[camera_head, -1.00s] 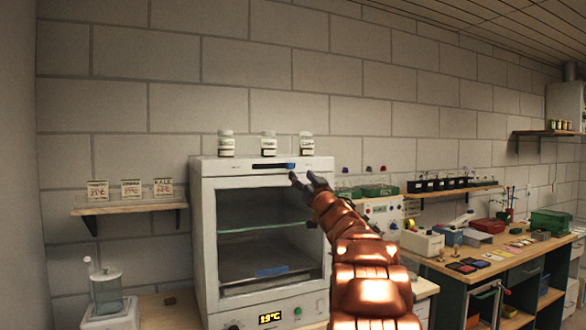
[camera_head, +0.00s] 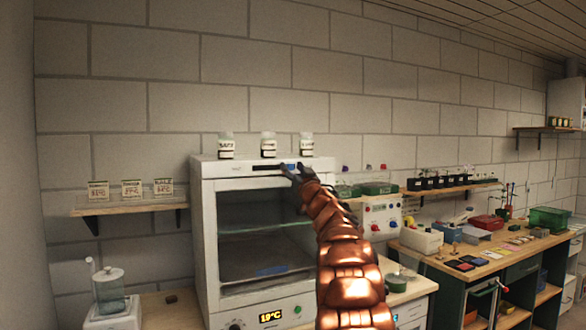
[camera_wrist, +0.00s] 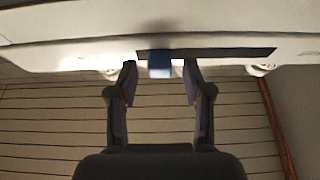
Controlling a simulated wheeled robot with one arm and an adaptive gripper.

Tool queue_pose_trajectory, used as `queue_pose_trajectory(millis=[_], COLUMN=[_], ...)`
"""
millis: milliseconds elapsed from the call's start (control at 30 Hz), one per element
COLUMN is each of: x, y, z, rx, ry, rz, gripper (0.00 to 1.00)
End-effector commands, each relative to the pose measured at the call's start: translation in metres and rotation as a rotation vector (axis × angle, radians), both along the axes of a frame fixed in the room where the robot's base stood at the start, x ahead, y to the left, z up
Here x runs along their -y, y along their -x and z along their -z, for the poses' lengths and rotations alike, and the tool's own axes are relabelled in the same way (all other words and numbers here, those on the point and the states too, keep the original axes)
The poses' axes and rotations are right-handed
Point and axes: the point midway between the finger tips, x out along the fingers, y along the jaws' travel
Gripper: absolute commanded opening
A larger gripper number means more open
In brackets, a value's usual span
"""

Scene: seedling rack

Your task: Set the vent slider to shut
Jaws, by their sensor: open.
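The vent slider is a blue knob (camera_head: 291,166) in a dark slot (camera_head: 268,167) on the upper front of the white incubator (camera_head: 209,245). The knob sits at the right part of the slot. My gripper (camera_head: 291,173) is at the knob, partly covering it. In the wrist view, which looks upside down, the blue knob (camera_wrist: 159,68) lies between the spread fingertips of my gripper (camera_wrist: 160,70), with a gap on both sides. The dark slot (camera_wrist: 230,53) runs on to the right there. Any "shut" marking is not readable.
Several labelled jars (camera_head: 268,145) stand on top of the incubator close above the slot. A shelf (camera_head: 130,209) with seed packets is at left. A bench (camera_head: 470,258) with trays and tools is at right.

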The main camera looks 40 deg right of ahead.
Motion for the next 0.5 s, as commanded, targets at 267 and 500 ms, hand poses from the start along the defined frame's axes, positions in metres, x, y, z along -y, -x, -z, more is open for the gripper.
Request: queue_pose_trajectory(millis=[267,500], x=[0.0003,0.0004], y=[-0.0003,-0.0002], z=[0.0002,0.0002], rx=[-0.001,-0.001], ry=[-0.001,-0.001], rz=[0.001,0.001], gripper=[0.5,0.25])
